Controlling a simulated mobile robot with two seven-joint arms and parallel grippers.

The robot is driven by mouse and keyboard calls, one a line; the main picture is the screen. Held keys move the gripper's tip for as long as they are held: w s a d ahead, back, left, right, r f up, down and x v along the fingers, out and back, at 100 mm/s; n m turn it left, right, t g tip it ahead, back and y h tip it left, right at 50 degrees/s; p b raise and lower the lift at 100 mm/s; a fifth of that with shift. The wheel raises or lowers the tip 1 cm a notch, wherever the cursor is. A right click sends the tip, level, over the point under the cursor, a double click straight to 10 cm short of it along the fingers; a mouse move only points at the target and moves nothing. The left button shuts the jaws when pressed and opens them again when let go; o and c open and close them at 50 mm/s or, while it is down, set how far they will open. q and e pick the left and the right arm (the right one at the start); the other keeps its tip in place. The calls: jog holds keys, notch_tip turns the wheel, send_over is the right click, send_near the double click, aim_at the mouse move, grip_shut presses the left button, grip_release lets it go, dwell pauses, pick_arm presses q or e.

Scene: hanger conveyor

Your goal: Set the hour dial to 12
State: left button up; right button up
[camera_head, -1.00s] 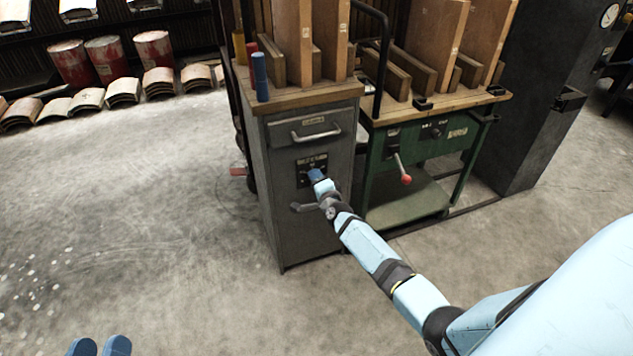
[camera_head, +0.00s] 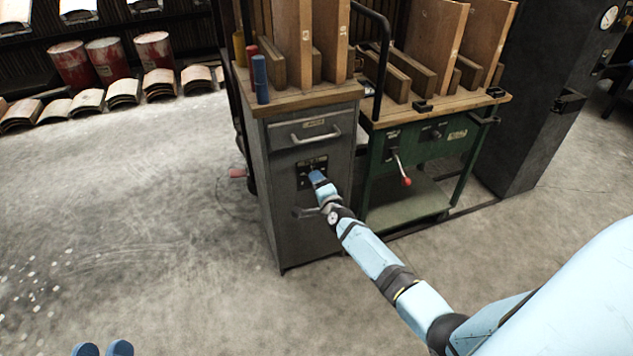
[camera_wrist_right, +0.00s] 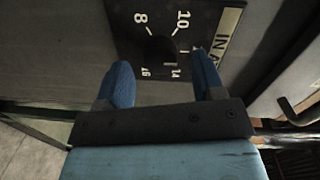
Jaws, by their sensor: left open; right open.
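The hour dial (camera_wrist_right: 158,50) is a dark knob on a black plate with white numbers, in the right wrist view. The plate shows 8, 10, 14 and 16; the place between 10 and 14 is partly behind a finger. I cannot tell clearly where the knob points. My right gripper (camera_wrist_right: 163,78) is open, its blue fingers on either side of the knob's near part; contact is unclear. In the head view the right gripper (camera_head: 317,177) is at the dial plate (camera_head: 311,164) on the grey cabinet's front. My left gripper (camera_head: 103,348) is open and empty at the bottom left edge.
The grey cabinet (camera_head: 285,225) has a drawer handle (camera_head: 316,136) above the plate and another handle below. A green table (camera_head: 420,145) with a red-knobbed lever (camera_head: 406,181) stands to its right. A red-ended handle (camera_head: 237,172) sticks out left. The floor in front is clear.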

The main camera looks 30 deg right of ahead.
pick_arm(q)
jog(key=r+p, duration=0.1)
jog(key=p, duration=0.1)
jog(key=a+r+p, duration=0.1)
jog(key=shift+n+t+y+p, duration=0.3)
jog(key=shift+y+p, duration=0.05)
jog(key=shift+y, duration=0.05)
pick_arm(e)
jog(key=v, duration=1.2)
jog(key=shift+s, duration=0.3)
pick_arm(q)
jog(key=shift+r, duration=0.15)
pick_arm(e)
jog(key=shift+r, duration=0.1)
